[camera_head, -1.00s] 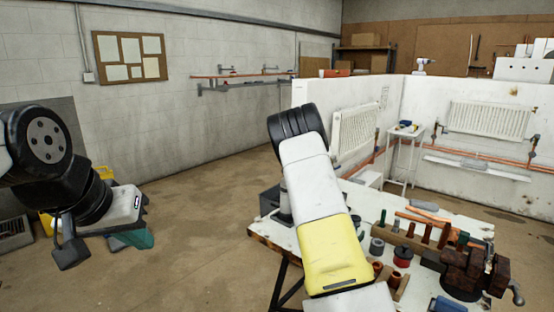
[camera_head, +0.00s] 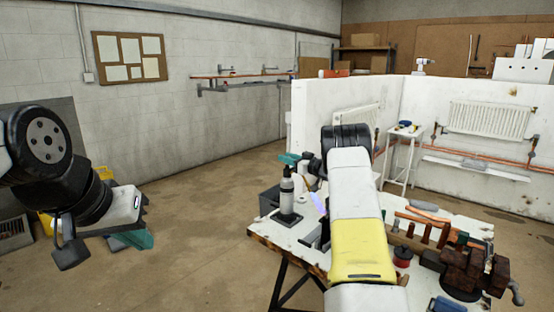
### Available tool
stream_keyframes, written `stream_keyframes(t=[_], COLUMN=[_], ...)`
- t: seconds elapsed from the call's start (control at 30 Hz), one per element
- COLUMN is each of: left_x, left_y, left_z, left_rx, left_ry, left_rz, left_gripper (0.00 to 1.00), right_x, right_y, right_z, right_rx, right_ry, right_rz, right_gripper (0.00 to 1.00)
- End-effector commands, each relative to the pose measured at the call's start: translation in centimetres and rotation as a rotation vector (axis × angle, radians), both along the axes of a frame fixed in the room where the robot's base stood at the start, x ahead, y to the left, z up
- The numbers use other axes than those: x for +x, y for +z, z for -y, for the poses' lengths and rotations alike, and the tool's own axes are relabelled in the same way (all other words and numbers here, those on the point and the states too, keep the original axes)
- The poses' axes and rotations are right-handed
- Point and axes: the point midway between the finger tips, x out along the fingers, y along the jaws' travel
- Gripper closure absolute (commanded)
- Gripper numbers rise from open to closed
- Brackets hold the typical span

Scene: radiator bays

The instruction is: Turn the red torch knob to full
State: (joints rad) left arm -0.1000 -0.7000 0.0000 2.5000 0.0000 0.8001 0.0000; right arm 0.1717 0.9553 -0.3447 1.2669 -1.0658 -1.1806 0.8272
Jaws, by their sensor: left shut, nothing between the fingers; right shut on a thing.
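The torch (camera_head: 286,198) stands upright on the workbench (camera_head: 283,241), a pale canister on a dark base. A blue-violet flame (camera_head: 319,203) shows to its right, slanting down. My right arm comes up from the bottom and hides part of the bench. The teal fingers of my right gripper (camera_head: 290,158) are at the torch's top, shut on what appears to be its knob. The red knob itself is hidden, so its setting cannot be seen. My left gripper (camera_head: 132,240) is shut and empty at the left, over the floor, well away from the bench.
A vise (camera_head: 470,270), upright pipe pieces (camera_head: 425,233) and a red roll (camera_head: 402,255) are on the bench's right side. A dark box (camera_head: 269,200) is by the torch. A small white stand (camera_head: 402,155) and low white walls are behind. The floor at left centre is clear.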

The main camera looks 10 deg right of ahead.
Motion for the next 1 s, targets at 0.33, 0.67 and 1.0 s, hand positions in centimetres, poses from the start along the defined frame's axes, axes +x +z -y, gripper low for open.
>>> stream_keyframes(t=[0.33,0.67,1.0], left_x=[0.0,0.0,0.0], left_y=[0.0,0.0,0.0], left_z=[0.0,0.0,0.0], left_rx=[0.0,0.0,0.0], left_ry=[0.0,0.0,0.0], left_rz=[0.0,0.0,0.0], left_gripper=[1.0,1.0,1.0], right_x=[0.0,0.0,-3.6], right_y=[-0.3,-0.2,-0.1], right_z=[0.0,0.0,2.6], right_rx=[-0.001,0.0,0.0], right_ry=[-0.001,-0.001,-0.004], right_rz=[-0.004,-0.002,-0.004], right_gripper=[0.58,0.49,0.49])
